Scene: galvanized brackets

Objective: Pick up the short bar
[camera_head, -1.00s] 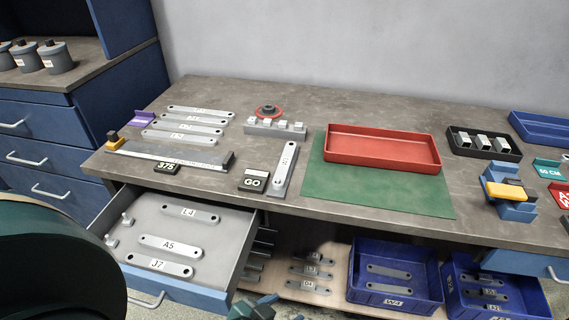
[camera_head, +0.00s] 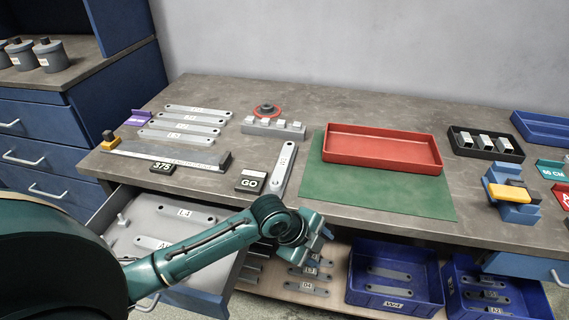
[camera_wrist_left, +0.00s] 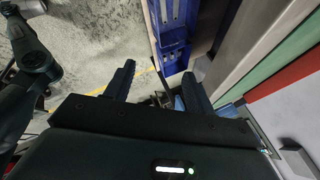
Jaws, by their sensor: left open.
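Several grey flat bars with a hole at each end are in view; I cannot tell which is the short bar. In the head view, labelled bars lie in the open drawer (camera_head: 222,268), among them L4 (camera_head: 186,212) at its back; my left arm hides others. More bars lie on the lower shelf, such as D4 (camera_head: 306,287), and longer ones (camera_head: 197,114) on the bench. My left gripper (camera_head: 322,238) is in front of the bench edge, above the lower shelf, apart from any bar. In the left wrist view its fingers (camera_wrist_left: 158,76) are spread and empty.
The bench holds a red tray (camera_head: 382,160) on a green mat (camera_head: 385,203), a GO block (camera_head: 250,183) and a 375 block (camera_head: 162,168). The bench edge overhangs the shelf.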

